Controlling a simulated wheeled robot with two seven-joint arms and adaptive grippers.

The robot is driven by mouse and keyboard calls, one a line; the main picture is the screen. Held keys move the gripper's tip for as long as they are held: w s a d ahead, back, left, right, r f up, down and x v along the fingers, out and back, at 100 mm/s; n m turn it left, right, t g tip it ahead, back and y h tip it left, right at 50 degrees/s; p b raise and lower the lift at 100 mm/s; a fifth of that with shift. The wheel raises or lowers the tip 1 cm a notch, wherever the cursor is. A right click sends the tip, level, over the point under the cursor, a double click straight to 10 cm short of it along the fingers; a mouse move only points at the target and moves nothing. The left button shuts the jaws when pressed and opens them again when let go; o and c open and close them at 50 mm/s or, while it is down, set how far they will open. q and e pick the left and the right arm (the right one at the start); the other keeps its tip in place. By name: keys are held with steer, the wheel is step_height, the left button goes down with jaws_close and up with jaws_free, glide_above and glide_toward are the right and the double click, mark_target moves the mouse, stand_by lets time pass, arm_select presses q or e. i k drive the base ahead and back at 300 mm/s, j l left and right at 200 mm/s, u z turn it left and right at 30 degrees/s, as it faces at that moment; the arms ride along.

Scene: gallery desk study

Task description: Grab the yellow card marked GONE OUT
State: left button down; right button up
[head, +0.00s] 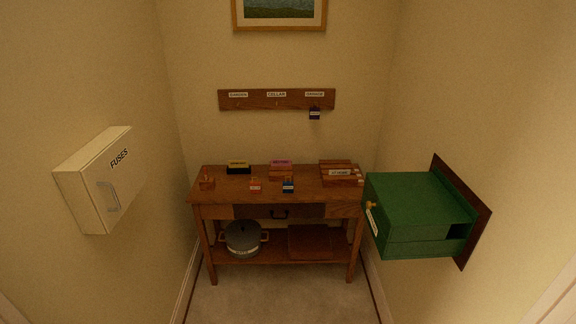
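A small yellow card (238,163) stands upright at the back left of the wooden desk (225,190). It sits in or against a dark holder (238,170). It bears dark lettering that is too small to read, so I cannot tell whether it says GONE OUT. Neither of my grippers shows in the head view.
A purple card (281,163), a labelled wooden rack (340,172), and red (255,186) and blue (288,186) tags are on the desk. A fuse box (98,180) juts from the left wall, a green box (405,195) from the right. Carpet before the desk is clear.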

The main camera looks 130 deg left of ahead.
mark_target(242, 163)
steer(key=u, duration=4.75)
steer(key=i+u, duration=0.1)
steer(key=u, duration=0.25)
steer(key=i+l+u, duration=0.1)
steer(key=u, duration=0.3)
